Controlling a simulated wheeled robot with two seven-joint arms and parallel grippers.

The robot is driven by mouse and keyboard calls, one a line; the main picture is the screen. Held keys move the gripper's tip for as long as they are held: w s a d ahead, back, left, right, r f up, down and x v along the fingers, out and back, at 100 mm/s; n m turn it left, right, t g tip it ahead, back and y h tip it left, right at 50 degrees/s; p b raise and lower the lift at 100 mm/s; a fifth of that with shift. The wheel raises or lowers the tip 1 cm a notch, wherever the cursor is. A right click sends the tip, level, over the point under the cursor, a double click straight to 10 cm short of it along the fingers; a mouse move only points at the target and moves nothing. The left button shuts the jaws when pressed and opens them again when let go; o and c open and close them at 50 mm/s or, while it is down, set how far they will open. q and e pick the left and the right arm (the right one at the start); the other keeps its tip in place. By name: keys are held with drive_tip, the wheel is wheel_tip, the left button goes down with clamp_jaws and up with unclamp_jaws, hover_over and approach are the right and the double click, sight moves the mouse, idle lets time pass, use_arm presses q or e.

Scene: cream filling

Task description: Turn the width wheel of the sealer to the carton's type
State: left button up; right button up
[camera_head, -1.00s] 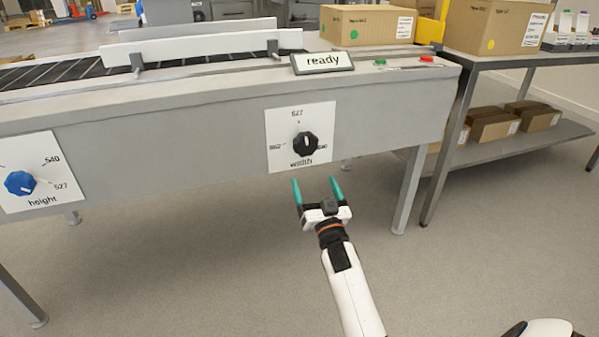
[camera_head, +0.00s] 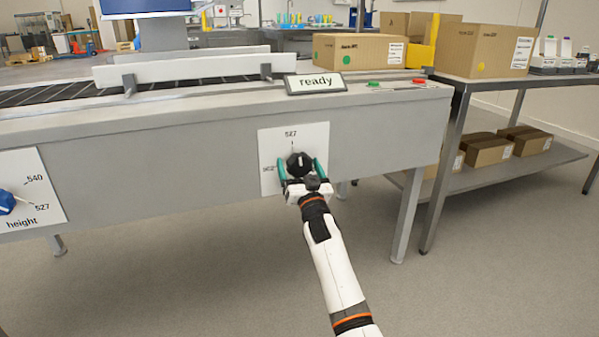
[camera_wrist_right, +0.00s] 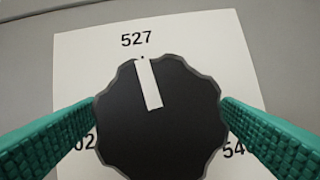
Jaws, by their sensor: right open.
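The black width wheel (camera_head: 300,163) is on a white dial plate (camera_head: 265,140) on the sealer's grey front (camera_head: 130,160). In the right wrist view the wheel (camera_wrist_right: 165,130) has a white pointer mark (camera_wrist_right: 149,84) pointing up at the 527 label (camera_wrist_right: 136,39). The labels at lower left and lower right are partly covered by my fingers. My right gripper (camera_head: 301,172) is open, with one teal finger on each side of the wheel; I cannot tell whether they touch it. My left gripper is not in view.
The blue height wheel (camera_head: 6,202) is at the left edge. A display (camera_head: 316,82) reads "ready", with green (camera_head: 374,84) and red (camera_head: 418,81) buttons beside it. A carton with a green dot (camera_head: 358,50) stands behind. A metal shelf table (camera_head: 520,75) with boxes is at right.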

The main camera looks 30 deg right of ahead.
drive_tip(key=c, duration=1)
